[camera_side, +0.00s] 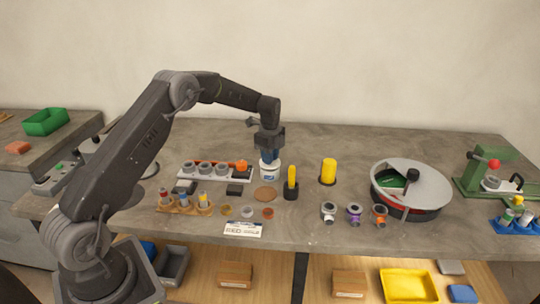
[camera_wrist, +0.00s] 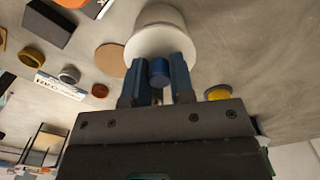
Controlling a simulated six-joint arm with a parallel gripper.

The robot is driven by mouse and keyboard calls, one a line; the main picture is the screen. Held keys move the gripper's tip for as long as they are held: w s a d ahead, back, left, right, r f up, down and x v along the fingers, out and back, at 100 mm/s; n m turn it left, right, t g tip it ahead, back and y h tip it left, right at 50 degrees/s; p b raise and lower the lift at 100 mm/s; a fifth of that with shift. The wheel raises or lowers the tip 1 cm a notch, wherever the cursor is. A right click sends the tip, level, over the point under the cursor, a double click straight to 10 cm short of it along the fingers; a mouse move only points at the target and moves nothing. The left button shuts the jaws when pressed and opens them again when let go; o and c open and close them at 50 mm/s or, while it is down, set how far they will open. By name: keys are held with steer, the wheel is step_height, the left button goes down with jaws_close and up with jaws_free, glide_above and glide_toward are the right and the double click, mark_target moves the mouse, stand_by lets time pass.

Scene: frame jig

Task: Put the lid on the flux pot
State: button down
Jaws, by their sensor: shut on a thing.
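The flux pot (camera_side: 269,174) is white with a blue label and stands upright on the grey bench, directly below my gripper (camera_side: 268,157). In the wrist view, my gripper (camera_wrist: 158,80) has its two blue fingers closed on a blue knob (camera_wrist: 160,72), which looks like the lid's. A pale round form (camera_wrist: 143,45) spreads behind the fingers, with white pot body (camera_wrist: 160,15) beyond it. Lid and pot are in line and very close. The fingers hide the join, so I cannot tell whether the lid is seated.
A cork disc (camera_side: 265,194) and a yellow-handled tool in a black holder (camera_side: 291,190) stand close by. A rack of grey cups (camera_side: 222,169) is left of the pot. A yellow cylinder (camera_side: 328,170) and a round lidded pan (camera_side: 410,185) are right. Small caps lie in front.

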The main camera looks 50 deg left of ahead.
steer(key=shift+f, duration=0.55)
steer(key=c, duration=0.7)
jaws_free()
steer(key=shift+c, duration=0.2)
steer(key=shift+r, duration=0.15)
steer(key=shift+r, duration=0.65)
steer(key=shift+r, duration=0.1)
steer(key=shift+r, duration=3.4)
